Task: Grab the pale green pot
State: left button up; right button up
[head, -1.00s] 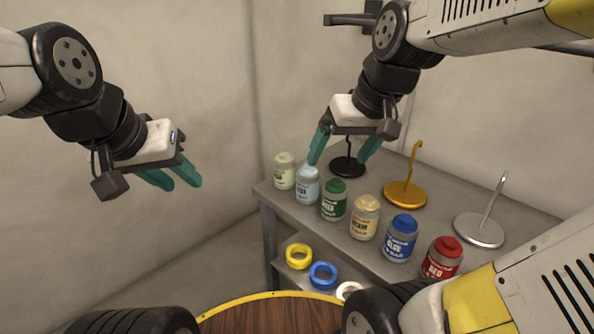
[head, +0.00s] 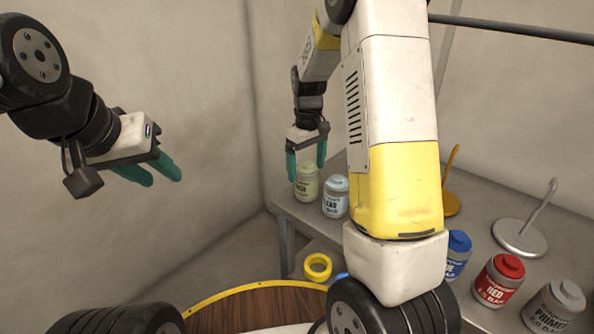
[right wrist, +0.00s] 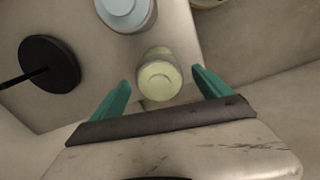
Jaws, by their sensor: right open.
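The pale green pot (head: 307,184) stands upright at the far left end of the row on the grey table. My right gripper (head: 306,163) is open, with its teal fingers close to the pot and partly in front of it in the head view. In the right wrist view the pot's lid (right wrist: 160,81) lies between and a little beyond the two open fingertips (right wrist: 161,80). I cannot tell whether a finger touches it. My left gripper (head: 158,176) hangs in the air at the left, away from the table, its fingers apart and empty.
A pale blue pot (head: 335,197) stands right beside the green one. Blue, red (head: 498,281) and grey pots (head: 554,308) stand further right, with a silver hook stand (head: 520,237) behind. A black stand (right wrist: 50,65) shows in the wrist view. My right arm hides the table's middle.

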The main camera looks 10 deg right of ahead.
aim_at(307, 181)
notch_tip(307, 181, down, 5)
jog(key=shift+s+d+f, duration=0.1)
jog(key=shift+f, duration=0.05)
jog(key=c, duration=1.8)
